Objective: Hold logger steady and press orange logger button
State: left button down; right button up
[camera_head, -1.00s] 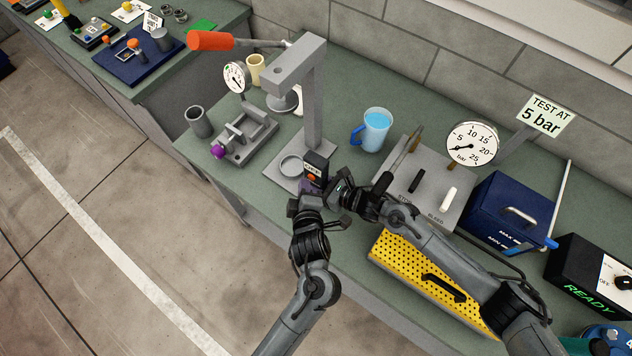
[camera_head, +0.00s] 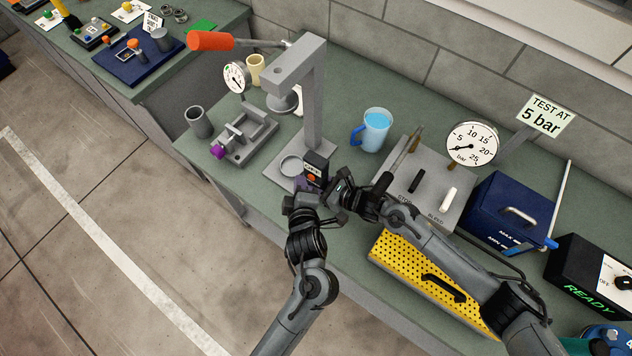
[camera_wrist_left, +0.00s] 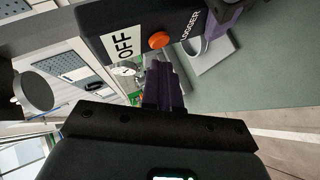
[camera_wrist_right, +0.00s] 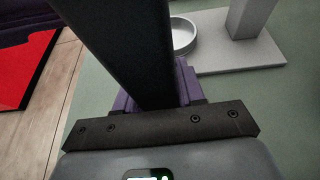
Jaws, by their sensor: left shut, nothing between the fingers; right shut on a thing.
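The logger is a small black box (camera_head: 317,160) standing at the front of the press base. In the left wrist view the logger (camera_wrist_left: 145,28) carries a white OFF label and an orange button (camera_wrist_left: 159,40). My left gripper (camera_head: 304,192) is shut and empty; its purple fingertips (camera_wrist_left: 163,78) are close below the button, and I cannot tell whether they touch it. My right gripper (camera_head: 327,183) is shut on the logger from the right side. In the right wrist view the dark logger body (camera_wrist_right: 125,45) stands between the purple fingers and hides much of them.
The grey press (camera_head: 320,100) with an orange-handled lever (camera_head: 211,41) stands just behind. A small vise (camera_head: 246,140) stands to the left.

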pick_arm(q)
jog(key=shift+s+d, duration=0.75)
jog(key=shift+d, duration=0.1)
jog(key=shift+s+f, duration=0.1)
jog(key=s+a, duration=0.3)
jog(key=s, duration=0.1)
jog(key=shift+s+a, duration=0.3)
jog(key=shift+a, duration=0.1)
dwell(1.7)
jog(key=shift+s+a+f+m+t+h, duration=0.15)
jog(key=shift+s+a+f+m+h, duration=0.1)
jog(key=shift+s+a+h, duration=0.35)
jog(key=shift+s+a+f+m+t+h, duration=0.15)
jog(key=shift+s+a+f+h, duration=0.1)
jog(key=shift+s+a+h, duration=0.35)
jog(key=shift+w, duration=0.2)
jog(key=w+d, duration=0.4)
jog(key=w, duration=0.3)
jog(key=shift+d, duration=0.4)
